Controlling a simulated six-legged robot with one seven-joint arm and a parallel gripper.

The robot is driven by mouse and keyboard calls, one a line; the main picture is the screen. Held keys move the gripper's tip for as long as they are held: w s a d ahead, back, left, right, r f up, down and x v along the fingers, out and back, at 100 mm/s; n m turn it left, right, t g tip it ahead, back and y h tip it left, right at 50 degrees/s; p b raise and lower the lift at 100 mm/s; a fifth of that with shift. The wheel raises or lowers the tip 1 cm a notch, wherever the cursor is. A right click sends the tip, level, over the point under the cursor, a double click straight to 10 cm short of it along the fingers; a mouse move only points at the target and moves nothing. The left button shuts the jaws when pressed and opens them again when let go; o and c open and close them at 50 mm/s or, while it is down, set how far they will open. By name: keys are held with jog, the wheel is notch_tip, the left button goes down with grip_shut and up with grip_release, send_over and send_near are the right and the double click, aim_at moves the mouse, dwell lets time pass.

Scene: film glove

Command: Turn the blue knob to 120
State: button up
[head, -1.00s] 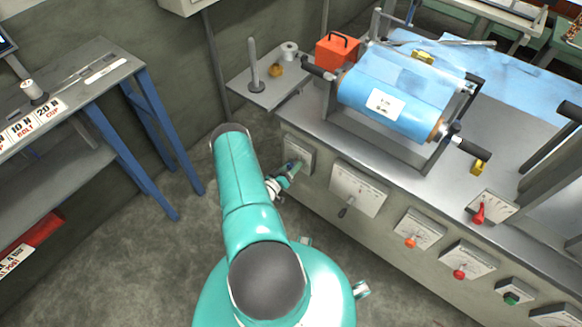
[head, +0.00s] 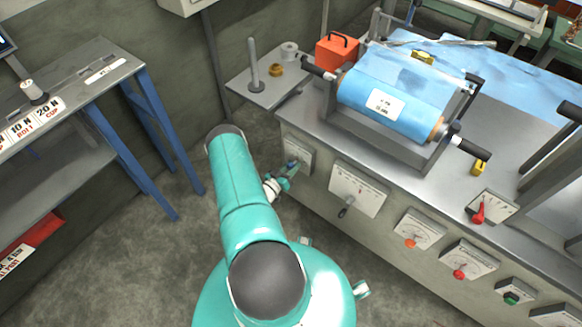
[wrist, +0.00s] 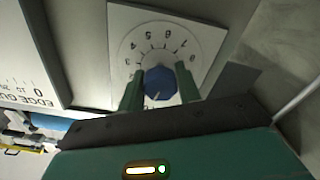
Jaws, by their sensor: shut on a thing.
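The blue knob (wrist: 160,84) sits on a white dial plate (wrist: 200,32) in the wrist view, with several numbers and tick marks around it. A pale pointer line on the knob points down in that view. My gripper (wrist: 160,90) is shut on the knob, with one green finger on each side. In the head view my gripper (head: 290,172) is at the leftmost panel (head: 300,152) on the machine's front, and it hides the knob there. The lower part of the dial is hidden by my gripper.
Right of that panel are a lever plate (head: 358,188), an orange knob (head: 411,243) and a red knob (head: 459,273). A blue film roll (head: 400,85) lies on the machine above. A blue-legged bench (head: 165,150) stands left, with open floor between.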

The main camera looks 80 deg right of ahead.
jog(key=m, duration=1.6)
jog(key=shift+w, duration=0.1)
jog(key=shift+m, duration=2.5)
jog(key=shift+a, duration=0.1)
jog(key=o, duration=1)
jog(key=shift+c, duration=0.2)
